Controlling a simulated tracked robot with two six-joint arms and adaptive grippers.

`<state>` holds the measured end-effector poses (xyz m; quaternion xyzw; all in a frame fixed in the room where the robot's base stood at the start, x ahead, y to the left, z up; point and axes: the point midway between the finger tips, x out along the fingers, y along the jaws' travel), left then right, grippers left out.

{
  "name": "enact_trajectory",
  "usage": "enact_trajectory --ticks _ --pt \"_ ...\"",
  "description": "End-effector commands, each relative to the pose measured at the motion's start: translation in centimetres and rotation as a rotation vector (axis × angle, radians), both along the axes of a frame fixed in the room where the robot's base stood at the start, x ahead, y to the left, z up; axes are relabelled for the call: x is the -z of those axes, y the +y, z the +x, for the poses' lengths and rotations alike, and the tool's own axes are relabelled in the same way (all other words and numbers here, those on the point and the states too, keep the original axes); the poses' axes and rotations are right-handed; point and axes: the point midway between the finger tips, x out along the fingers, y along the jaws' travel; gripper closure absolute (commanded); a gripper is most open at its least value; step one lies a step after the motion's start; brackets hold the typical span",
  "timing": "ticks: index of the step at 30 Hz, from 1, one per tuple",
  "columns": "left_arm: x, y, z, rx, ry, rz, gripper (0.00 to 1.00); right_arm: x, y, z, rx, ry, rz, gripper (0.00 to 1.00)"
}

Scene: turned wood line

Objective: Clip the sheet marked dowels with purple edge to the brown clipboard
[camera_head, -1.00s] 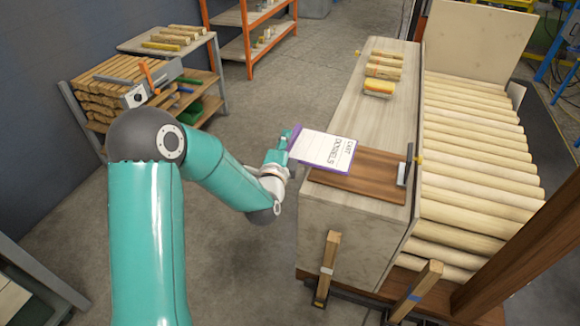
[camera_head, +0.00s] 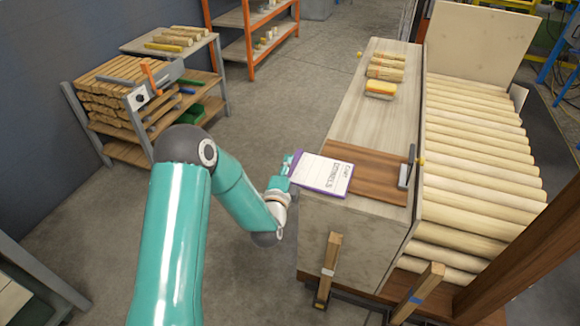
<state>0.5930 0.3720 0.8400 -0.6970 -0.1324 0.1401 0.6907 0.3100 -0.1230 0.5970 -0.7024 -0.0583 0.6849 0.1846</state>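The sheet marked dowels (camera_head: 323,173) is white with a purple edge and dark lettering. My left gripper (camera_head: 289,168) is shut on its left edge. The sheet is over the left part of the brown clipboard (camera_head: 372,178); I cannot tell whether it touches the board. The clipboard lies on the near end of the pale bench top, with its dark metal clip (camera_head: 407,168) at the right end. The sheet's right edge is well short of the clip. My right gripper is not in view.
Several yellow and wooden pieces (camera_head: 384,75) lie farther back on the bench (camera_head: 360,115). A row of pale round logs (camera_head: 475,165) is to the right. A shelf with stacked wood (camera_head: 115,90) stands at the left. Floor between shelf and bench is clear.

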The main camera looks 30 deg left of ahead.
Motion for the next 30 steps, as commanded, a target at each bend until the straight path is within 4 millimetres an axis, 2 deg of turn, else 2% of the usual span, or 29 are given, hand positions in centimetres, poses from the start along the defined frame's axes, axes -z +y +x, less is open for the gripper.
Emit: enact_trajectory --ticks 1,4,17,23,30 --pt "0.0 0.0 0.0 0.000 0.000 0.000 0.72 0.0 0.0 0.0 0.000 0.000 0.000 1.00" --pt "0.0 0.0 0.0 0.000 0.000 0.000 0.57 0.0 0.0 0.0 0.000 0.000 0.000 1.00" --pt "0.0 -0.3 -0.4 0.002 0.002 -0.001 0.57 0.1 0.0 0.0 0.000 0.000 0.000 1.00" --pt "0.1 -1.3 -2.9 0.002 0.004 -0.002 0.57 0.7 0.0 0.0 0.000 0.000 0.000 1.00" --pt "0.1 -3.3 -7.7 0.004 0.003 -0.001 0.57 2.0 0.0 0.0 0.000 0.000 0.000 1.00"
